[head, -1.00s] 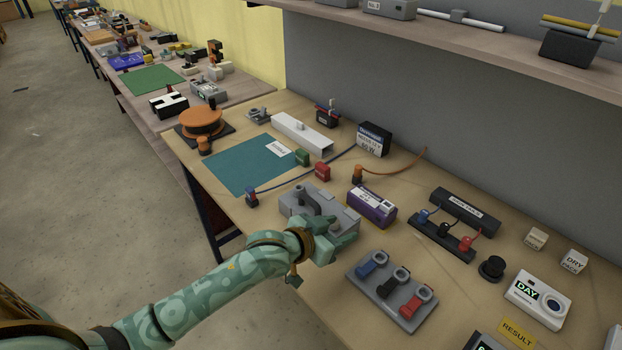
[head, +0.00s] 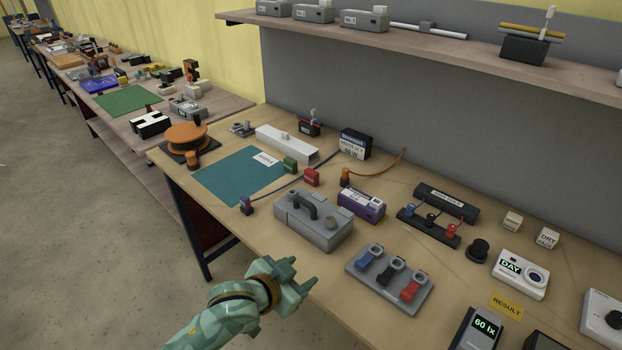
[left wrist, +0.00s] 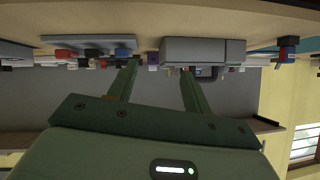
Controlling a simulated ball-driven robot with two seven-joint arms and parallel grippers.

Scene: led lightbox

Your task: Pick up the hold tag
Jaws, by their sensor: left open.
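A small white tag (head: 266,158) with dark lettering lies at the upper right of the teal mat (head: 222,178) in the head view. It may be the hold tag, but its lettering is too small for me to read surely. My left gripper (head: 299,273) is open and empty at the table's front edge, well to the front right of the tag. In the left wrist view, its two fingers (left wrist: 160,68) are spread with nothing between them. I cannot make out the tag in that view. My right gripper is not in view.
A grey box with a handle (head: 313,220) stands between my left gripper and the mat. A grey tray with blue, black and red clips (head: 388,280) is to the right. An orange reel (head: 187,137) stands beyond the mat. A shelf (head: 420,47) overhangs the back.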

